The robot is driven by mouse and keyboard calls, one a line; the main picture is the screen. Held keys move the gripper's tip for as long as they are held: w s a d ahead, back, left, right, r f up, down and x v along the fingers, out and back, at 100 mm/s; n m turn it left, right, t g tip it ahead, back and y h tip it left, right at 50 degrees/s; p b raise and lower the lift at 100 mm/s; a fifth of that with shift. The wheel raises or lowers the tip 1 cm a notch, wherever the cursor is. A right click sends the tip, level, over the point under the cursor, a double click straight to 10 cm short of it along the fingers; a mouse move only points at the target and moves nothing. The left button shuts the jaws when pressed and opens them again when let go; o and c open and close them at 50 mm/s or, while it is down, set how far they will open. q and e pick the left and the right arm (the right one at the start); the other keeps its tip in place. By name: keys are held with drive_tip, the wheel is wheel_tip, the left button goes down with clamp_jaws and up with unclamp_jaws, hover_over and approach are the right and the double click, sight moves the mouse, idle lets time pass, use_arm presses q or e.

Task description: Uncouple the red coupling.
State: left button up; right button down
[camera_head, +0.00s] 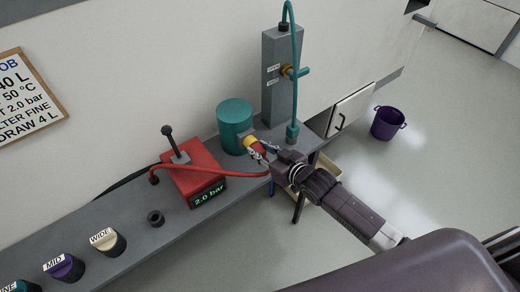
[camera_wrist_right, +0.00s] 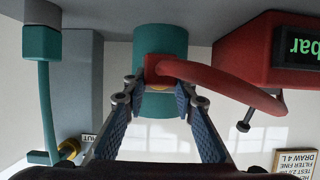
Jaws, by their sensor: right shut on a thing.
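The red coupling (camera_wrist_right: 158,68) is the end piece of the red hose (camera_head: 225,172). In the right wrist view it sits between my fingertips, in front of the teal canister (camera_head: 235,125), with a yellowish part just beside it. In the head view a yellow collar (camera_head: 253,145) shows at the canister's side, by my fingers. My right gripper (camera_head: 262,152) is shut on the red coupling; its fingers (camera_wrist_right: 160,88) lie on either side. Whether the coupling is still seated on the canister is hard to tell. My left gripper is in neither view.
The red pump box (camera_head: 188,163) with a black lever and a 2.0 bar display stands left of the canister. A grey post (camera_head: 283,75) with a teal hose stands behind it.

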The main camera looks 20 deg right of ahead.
drive_tip(key=shift+s+d+p, duration=0.1)
drive_tip(key=shift+s+p, duration=0.1)
drive_tip(key=shift+p, duration=0.1)
drive_tip(key=shift+s+d, duration=0.15)
drive_tip(key=shift+s, duration=0.25)
drive_tip(key=c, duration=2.3)
unclamp_jaws()
clamp_jaws()
drive_tip(key=shift+r+p, duration=0.1)
drive_tip(key=shift+p, duration=0.2)
